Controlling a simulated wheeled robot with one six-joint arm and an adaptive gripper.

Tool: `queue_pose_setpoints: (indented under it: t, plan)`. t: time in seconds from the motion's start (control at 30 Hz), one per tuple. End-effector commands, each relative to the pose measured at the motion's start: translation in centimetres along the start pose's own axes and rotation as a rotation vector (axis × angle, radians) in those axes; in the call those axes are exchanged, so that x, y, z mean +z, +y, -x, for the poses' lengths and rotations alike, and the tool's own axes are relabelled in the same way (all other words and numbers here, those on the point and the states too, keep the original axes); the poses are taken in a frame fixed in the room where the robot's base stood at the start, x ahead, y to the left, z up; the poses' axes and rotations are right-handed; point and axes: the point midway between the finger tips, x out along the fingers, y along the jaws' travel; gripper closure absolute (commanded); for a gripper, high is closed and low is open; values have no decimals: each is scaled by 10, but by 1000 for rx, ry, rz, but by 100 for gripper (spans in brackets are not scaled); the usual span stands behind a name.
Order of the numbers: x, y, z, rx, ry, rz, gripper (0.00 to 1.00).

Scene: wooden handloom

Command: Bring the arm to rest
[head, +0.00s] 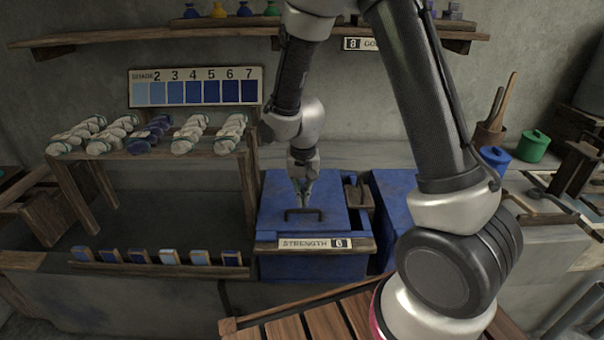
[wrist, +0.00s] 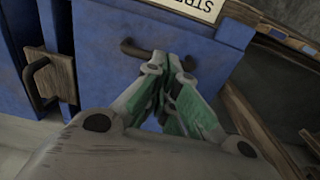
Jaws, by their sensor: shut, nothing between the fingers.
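My gripper (head: 304,196) is shut and empty, pointing down just above the lid of a blue vat (head: 330,192) in the head view. The lid has a dark bar handle (head: 304,214), which lies close by the fingertips. I cannot tell whether they touch. In the wrist view my gripper (wrist: 172,58) has its green-padded fingers together at the tips, beside the dark handle (wrist: 135,48) on the blue lid (wrist: 102,30). My arm reaches forward and down over the vat.
A wooden rack (head: 158,155) with yarn skeins stands left. Small blue-faced blocks (head: 140,257) line its front. A shade board (head: 195,87) hangs behind. Blue and green pots (head: 533,146) stand right. A slatted wooden surface (head: 310,322) is in front.

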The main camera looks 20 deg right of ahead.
Motion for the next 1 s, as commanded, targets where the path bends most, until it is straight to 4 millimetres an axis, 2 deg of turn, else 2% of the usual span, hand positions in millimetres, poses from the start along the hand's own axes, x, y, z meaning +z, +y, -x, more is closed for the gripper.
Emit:
queue_pose_setpoints:
  t: [0.03,0.2,0.4,0.6,0.73,0.83,0.93,1.0]
  plan:
    - [-5,0,13,-5,7,-2,100]
    - [2,0,56,-6,7,0,100]
    - [8,0,94,-5,6,-1,100]
    - [11,1,110,-3,3,-1,100]
    - [12,1,111,-1,1,22,100]
    - [17,6,110,16,-22,110,100]
    - [40,24,108,54,-90,258,100]
    - [55,43,126,52,-104,351,100]
